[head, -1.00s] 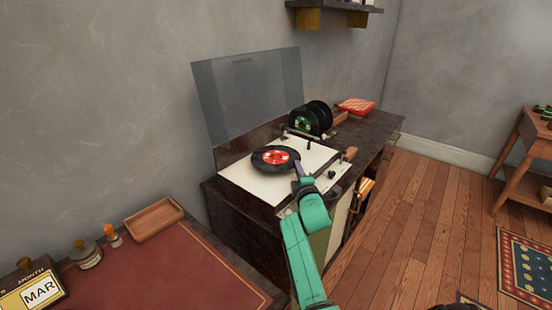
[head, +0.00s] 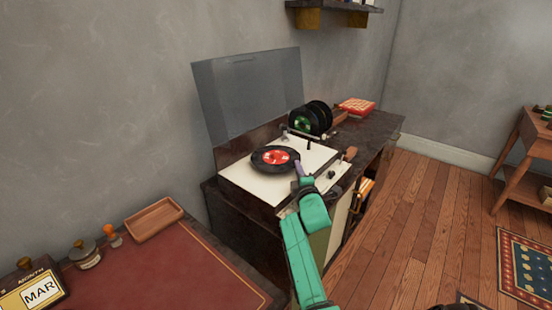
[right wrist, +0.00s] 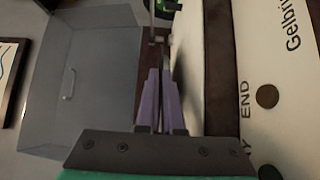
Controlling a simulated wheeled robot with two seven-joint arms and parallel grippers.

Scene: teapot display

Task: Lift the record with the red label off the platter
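The record with the red label (head: 275,158) lies on the turntable at the middle of the head view, over the cream deck (head: 240,180). The platter under it is hidden. My right gripper (head: 298,170) is at the record's right edge, with its tip right beside or at the rim. In the right wrist view its two purple fingers (right wrist: 160,100) are close together, with only a narrow gap. I cannot tell whether the record's edge is between them. My left gripper is not in view.
The clear lid (head: 250,95) stands open behind the deck. Black records with a green label (head: 303,122) stand upright at the back, near a red-patterned box (head: 356,105). A desk (head: 160,270) is at front left.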

